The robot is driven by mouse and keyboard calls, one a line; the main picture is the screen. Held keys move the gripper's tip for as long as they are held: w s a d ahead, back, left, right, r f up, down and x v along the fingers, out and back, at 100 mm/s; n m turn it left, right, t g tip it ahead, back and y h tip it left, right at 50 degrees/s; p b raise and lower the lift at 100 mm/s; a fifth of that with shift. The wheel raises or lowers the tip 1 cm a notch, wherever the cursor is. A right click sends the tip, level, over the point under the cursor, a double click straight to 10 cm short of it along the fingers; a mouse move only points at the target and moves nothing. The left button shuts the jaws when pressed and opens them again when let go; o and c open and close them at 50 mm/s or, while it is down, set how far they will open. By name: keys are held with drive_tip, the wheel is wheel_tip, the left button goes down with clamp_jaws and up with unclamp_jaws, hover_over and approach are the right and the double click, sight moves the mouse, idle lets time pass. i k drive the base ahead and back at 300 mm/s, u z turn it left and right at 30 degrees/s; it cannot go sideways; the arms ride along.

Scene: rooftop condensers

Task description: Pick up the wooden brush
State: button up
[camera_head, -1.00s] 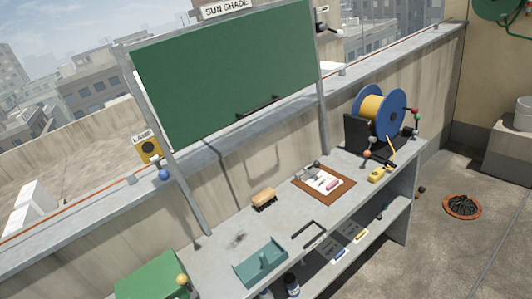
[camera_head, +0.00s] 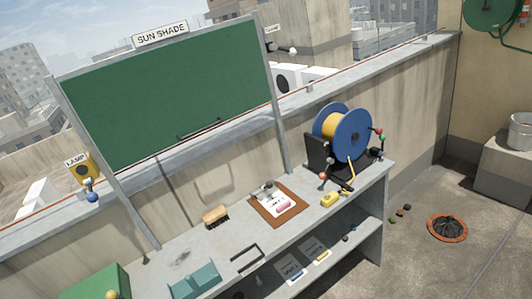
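The wooden brush (camera_head: 215,215) lies on the grey workbench top (camera_head: 225,243), towards its back edge below the green sun shade board. It has a tan wooden back with dark bristles under it. It sits to the left of a brown clipboard (camera_head: 278,204) and apart from it. My gripper does not show in this view, so its state cannot be seen.
A teal tray (camera_head: 195,281) and a green box (camera_head: 95,283) stand at the bench's front left. A blue and yellow reel (camera_head: 343,130) stands at the right end, with a yellow object (camera_head: 331,199) beside it. The sun shade (camera_head: 170,95) rises on posts behind. A drain (camera_head: 447,227) is in the floor.

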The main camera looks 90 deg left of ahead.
sight(212, 217)
drive_tip(key=u, duration=0.05)
drive_tip(key=i, duration=2.45)
drive_tip(key=u, duration=3.8)
drive_tip(key=i, duration=1.05)
drive_tip(key=z, duration=0.05)
